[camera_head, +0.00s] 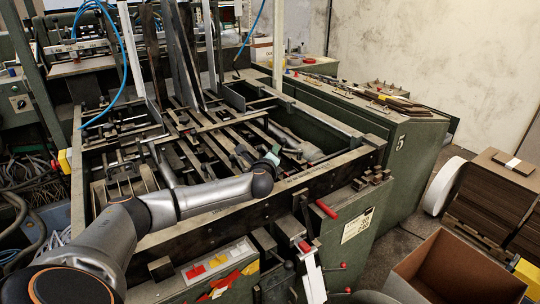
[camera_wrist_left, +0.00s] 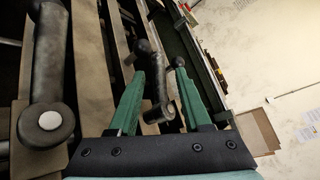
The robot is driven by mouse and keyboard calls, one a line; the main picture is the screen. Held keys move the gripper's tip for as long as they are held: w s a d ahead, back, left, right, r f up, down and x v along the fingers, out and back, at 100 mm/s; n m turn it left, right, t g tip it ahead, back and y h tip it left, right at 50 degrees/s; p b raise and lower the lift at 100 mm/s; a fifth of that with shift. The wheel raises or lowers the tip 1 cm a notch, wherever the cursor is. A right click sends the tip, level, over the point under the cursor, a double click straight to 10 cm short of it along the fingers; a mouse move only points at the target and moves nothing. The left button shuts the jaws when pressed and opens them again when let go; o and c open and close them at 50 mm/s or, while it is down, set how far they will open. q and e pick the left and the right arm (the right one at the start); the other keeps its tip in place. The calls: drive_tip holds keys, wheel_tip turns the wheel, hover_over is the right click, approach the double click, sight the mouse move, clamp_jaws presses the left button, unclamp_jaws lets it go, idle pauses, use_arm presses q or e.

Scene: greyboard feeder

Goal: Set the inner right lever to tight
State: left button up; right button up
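My left gripper (camera_head: 257,157) reaches over the slatted bed of the machine in the head view. In the left wrist view its two green fingers (camera_wrist_left: 160,68) are apart. A dark grey lever (camera_wrist_left: 151,82) with a pale round end shows in the gap between the fingers, and I see no clear contact. A second, larger grey lever (camera_wrist_left: 48,75) with a white end cap lies to the left of the fingers. In the head view a grey lever (camera_head: 299,146) lies just right of the gripper. I cannot tell for certain which is the inner right lever. My right gripper is not in view.
The machine's front rail (camera_head: 330,172) runs just in front of the gripper. A red handle (camera_head: 326,209) sticks out below it. Upright metal posts and a blue hose (camera_head: 128,50) stand behind the bed. An open cardboard box (camera_head: 455,270) is at the lower right.

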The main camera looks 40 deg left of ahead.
use_arm(q)
drive_tip(key=v, duration=1.2)
drive_tip(key=shift+s, duration=0.25)
drive_tip(key=shift+d, duration=0.15)
idle(0.4)
